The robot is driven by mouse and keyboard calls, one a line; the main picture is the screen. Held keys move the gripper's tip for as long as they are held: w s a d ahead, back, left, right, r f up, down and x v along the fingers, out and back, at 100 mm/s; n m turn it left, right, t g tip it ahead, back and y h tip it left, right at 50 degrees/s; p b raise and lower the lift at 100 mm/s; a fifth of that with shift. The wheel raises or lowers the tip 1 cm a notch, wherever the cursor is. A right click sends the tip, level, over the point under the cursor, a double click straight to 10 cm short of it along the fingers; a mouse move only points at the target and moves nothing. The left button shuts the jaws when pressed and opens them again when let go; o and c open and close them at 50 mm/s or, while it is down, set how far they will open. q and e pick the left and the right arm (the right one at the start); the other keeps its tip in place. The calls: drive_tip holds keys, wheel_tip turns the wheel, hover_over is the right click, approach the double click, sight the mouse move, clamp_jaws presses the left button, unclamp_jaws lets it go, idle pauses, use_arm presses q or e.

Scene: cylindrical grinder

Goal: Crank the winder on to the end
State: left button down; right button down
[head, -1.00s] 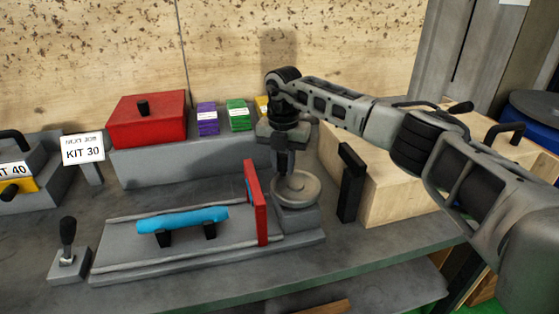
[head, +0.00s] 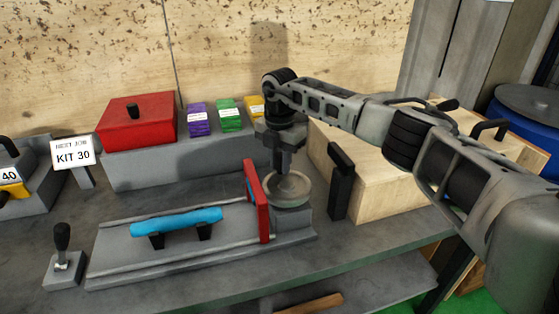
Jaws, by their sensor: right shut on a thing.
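The winder (head: 289,190) is a round grey wheel on a block at the right end of a grey slide base (head: 110,268). My right gripper (head: 283,165) points down over the wheel and is shut; the crank knob it grips is mostly hidden by the fingers. A red upright plate (head: 257,205) stands on the base just left of the wheel. A blue bar (head: 177,221) lies across two dark supports on the base, left of the plate and apart from it. My left gripper is not in view.
A black lever (head: 62,248) stands at the left. Behind are a red lidded box (head: 137,121), purple (head: 197,119), green (head: 229,115) and yellow packs, and a "KIT 30" sign (head: 73,152). A black post (head: 340,180) and a wooden box (head: 375,175) stand close on the right.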

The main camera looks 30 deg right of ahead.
drive_tip(key=shift+r, duration=0.1)
drive_tip(key=c, duration=1.2)
unclamp_jaws()
drive_tip(key=shift+c, duration=0.2)
use_arm(q)
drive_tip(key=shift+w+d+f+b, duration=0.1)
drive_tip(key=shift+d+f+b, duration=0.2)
drive_tip(key=shift+b, duration=0.7)
use_arm(e)
wheel_tip(320, 180, up, 16)
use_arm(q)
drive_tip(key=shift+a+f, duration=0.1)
